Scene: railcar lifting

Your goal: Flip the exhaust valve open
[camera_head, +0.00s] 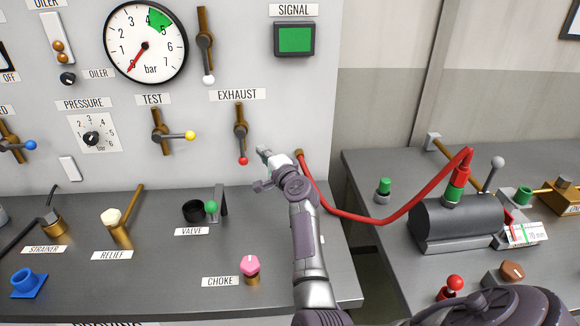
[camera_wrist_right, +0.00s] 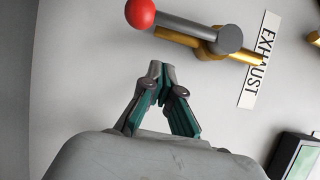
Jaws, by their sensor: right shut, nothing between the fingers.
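The exhaust valve (camera_head: 240,132) is on the upright panel under the EXHAUST label (camera_head: 238,95). Its brass pipe runs up and down. Its grey lever also points down, along the pipe, and ends in a red knob (camera_head: 243,161). In the right wrist view the red knob (camera_wrist_right: 140,13) and grey lever (camera_wrist_right: 190,28) lie beyond the fingertips, near the top edge. My right gripper (camera_head: 264,151) is just right of the red knob and apart from it. In the right wrist view its fingers (camera_wrist_right: 155,70) are closed together and empty. My left gripper is in neither view.
A test valve with a yellow knob (camera_head: 190,135) is left of the exhaust valve. A red hose (camera_head: 360,218) leaves the panel right of my right gripper. A green-knobbed valve (camera_head: 211,207) and a pink choke knob (camera_head: 250,264) stand on the bench below.

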